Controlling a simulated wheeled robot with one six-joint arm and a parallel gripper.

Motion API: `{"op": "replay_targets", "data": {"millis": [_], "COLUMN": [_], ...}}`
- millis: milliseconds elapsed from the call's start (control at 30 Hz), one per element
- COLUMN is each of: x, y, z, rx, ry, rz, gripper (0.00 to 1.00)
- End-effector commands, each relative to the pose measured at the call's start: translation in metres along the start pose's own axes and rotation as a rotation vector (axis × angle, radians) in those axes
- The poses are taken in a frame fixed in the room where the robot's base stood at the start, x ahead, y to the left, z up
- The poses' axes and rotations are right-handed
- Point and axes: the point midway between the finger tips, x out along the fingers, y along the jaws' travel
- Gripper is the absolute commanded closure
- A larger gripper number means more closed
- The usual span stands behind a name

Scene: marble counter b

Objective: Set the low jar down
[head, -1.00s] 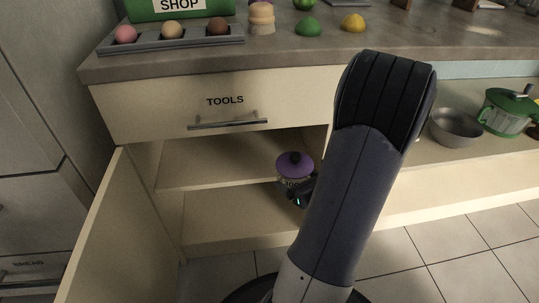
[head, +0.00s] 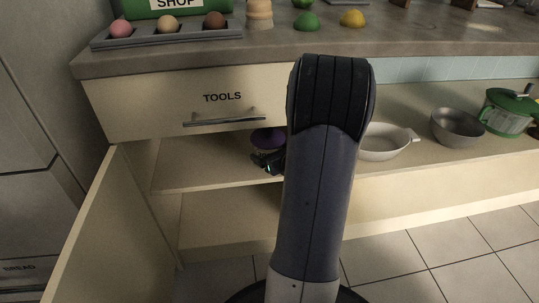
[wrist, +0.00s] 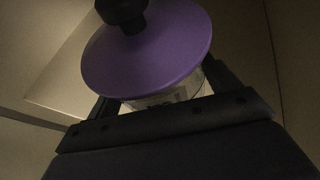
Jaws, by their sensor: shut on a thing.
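The low jar (head: 268,138) has a purple lid with a dark knob. It is in the cabinet opening under the TOOLS drawer, at the height of the upper shelf (head: 205,174). My gripper (head: 268,162) is shut on the jar. In the wrist view the purple-lidded jar (wrist: 150,50) sits between the two fingers of my gripper (wrist: 160,95), with its pale labelled body partly hidden by the lid and the gripper. I cannot tell whether its base touches the shelf.
The open cabinet door (head: 95,225) stands at the left. The drawer (head: 190,105) is shut above the opening. My arm hides the right part of the cabinet. A pale pan (head: 385,142), a grey bowl (head: 457,127) and a green-lidded pot (head: 508,112) stand to the right. The upper shelf's left part is bare.

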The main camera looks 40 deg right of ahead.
Motion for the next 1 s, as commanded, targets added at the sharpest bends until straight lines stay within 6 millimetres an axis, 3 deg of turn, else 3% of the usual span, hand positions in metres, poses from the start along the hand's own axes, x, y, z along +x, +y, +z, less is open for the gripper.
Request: {"op": "replay_targets", "data": {"millis": [67,600,633,833,1000], "x": [0.0085,0.0089,0.0091,0.0089,0.0089], "y": [0.0005,0.0,0.0002,0.0001,0.0001], "z": [0.0011,-0.0055,-0.0065,-0.006,-0.006], "rx": [-0.001,0.001,0.002,0.001,0.0], "ry": [-0.002,-0.001,0.001,0.0,0.0], "rz": [0.001,0.0,0.0,0.0,0.0], "gripper": [0.46,0.46,0.16,0.0,0.0]}}
